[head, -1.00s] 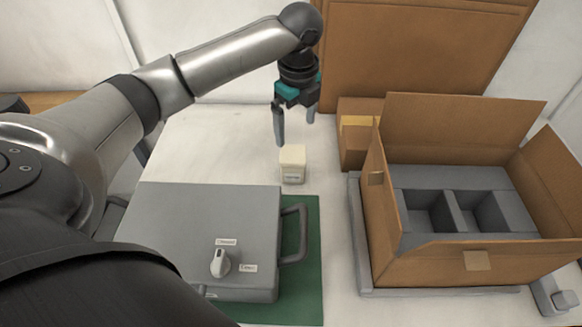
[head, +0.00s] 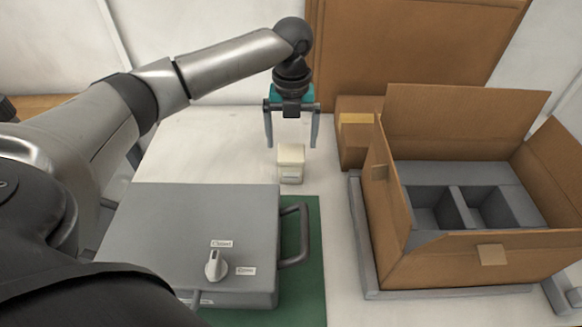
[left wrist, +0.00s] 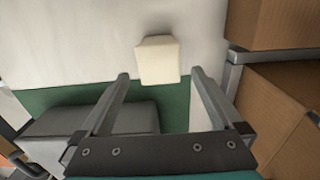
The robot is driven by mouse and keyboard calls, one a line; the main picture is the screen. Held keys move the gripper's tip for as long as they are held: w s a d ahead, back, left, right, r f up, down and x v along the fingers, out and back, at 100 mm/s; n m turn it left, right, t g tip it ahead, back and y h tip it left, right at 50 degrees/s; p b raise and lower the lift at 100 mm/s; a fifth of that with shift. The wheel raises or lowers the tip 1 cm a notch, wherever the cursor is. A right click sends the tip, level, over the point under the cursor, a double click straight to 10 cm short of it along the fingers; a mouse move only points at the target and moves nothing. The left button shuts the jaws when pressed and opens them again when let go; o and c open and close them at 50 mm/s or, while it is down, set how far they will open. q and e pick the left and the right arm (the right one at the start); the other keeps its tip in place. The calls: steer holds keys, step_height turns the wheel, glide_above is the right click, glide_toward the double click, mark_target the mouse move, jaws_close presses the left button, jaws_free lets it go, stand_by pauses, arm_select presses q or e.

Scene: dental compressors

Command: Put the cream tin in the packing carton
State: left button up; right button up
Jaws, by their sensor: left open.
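The cream tin (head: 291,164) is a small cream block with a label on its front. It stands on the white table just behind the grey case. My left gripper (head: 291,143) is open and empty, above and a little behind the tin, fingers pointing down. In the left wrist view the tin (left wrist: 157,60) lies beyond the gap between the two fingertips (left wrist: 160,74), and nothing is between the fingers. The packing carton (head: 440,272) stands open at the right, with a grey divided insert inside. My right gripper is not in view.
A grey case (head: 170,225) with a knob and side handle lies on a green mat (head: 312,260) in front of the tin. A large cardboard panel (head: 410,45) stands behind. The carton rests on a grey base (head: 365,255).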

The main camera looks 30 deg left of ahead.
mark_target(291, 152)
arm_select(q)
steer(key=shift+f, duration=1.55)
step_height(291, 152, down, 4)
steer(key=shift+a+r+b, duration=0.1)
steer(key=shift+r+b, duration=0.1)
steer(key=shift+b, duration=0.8)
steer(key=shift+f, duration=0.65)
steer(key=c, duration=0.9)
steer(key=shift+w+r, duration=0.1)
jaws_close()
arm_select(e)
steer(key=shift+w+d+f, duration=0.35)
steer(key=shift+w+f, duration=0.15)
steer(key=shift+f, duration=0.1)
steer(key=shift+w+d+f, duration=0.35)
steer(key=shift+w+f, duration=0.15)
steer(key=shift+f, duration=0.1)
arm_select(q)
steer(key=shift+r, duration=0.15)
